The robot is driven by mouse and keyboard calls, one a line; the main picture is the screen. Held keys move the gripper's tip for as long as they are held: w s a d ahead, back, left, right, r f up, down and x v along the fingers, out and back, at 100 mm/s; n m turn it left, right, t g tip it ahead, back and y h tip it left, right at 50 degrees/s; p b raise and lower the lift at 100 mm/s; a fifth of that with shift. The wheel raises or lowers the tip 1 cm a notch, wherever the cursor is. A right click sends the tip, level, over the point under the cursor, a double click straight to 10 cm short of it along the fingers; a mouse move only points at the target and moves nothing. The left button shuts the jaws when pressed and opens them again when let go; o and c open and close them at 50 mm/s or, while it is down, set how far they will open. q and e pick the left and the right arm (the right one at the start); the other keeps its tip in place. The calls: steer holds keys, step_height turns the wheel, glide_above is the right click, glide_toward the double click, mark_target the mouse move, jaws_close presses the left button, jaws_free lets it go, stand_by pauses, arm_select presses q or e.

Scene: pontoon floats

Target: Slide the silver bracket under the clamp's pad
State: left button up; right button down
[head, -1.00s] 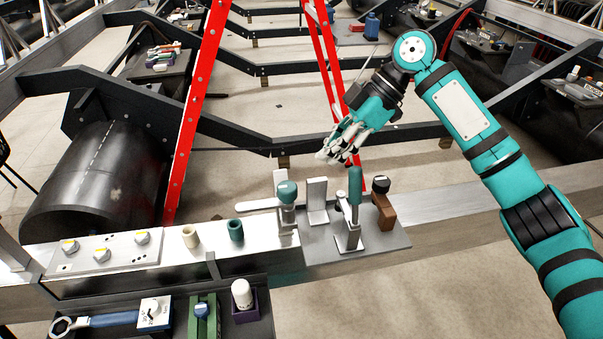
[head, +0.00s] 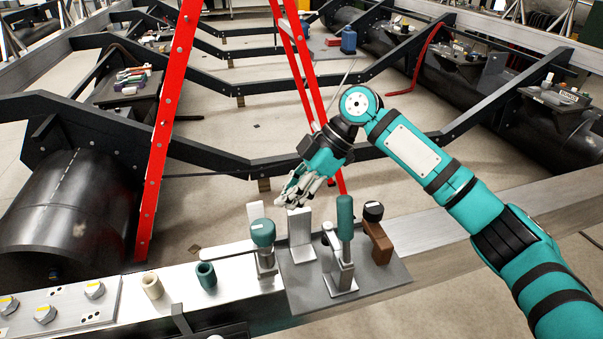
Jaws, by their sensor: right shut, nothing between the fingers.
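An upright silver plate with a foot, which looks like the silver bracket (head: 300,236), stands on a grey base plate (head: 375,286). Just right of it is the clamp (head: 340,272) with its upright teal handle (head: 345,217). The clamp's pad cannot be clearly made out, and I cannot tell whether the bracket's foot is under it. My right gripper (head: 287,203) is shut and empty. It appears just above and slightly left of the bracket's top in the head view; contact cannot be told. My left gripper is out of view.
A teal-knobbed post (head: 264,247) stands left of the bracket, with a pale strip (head: 222,254) beside it. A brown block with a black knob (head: 376,240) stands right of the clamp. Cream (head: 152,286) and green (head: 206,275) cups sit on the beam. A red ladder (head: 168,130) rises behind.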

mark_target(299, 209)
steer(key=d, duration=0.1)
steer(key=d+f+p, duration=0.1)
steer(key=w+d+f, duration=0.1)
steer(key=d, duration=0.1)
steer(key=shift+w+f, duration=0.1)
steer(key=shift+f, duration=0.15)
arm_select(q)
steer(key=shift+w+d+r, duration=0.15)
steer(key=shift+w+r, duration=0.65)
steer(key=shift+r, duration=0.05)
arm_select(e)
steer(key=shift+a, duration=0.1)
steer(key=shift+a+r, duration=0.1)
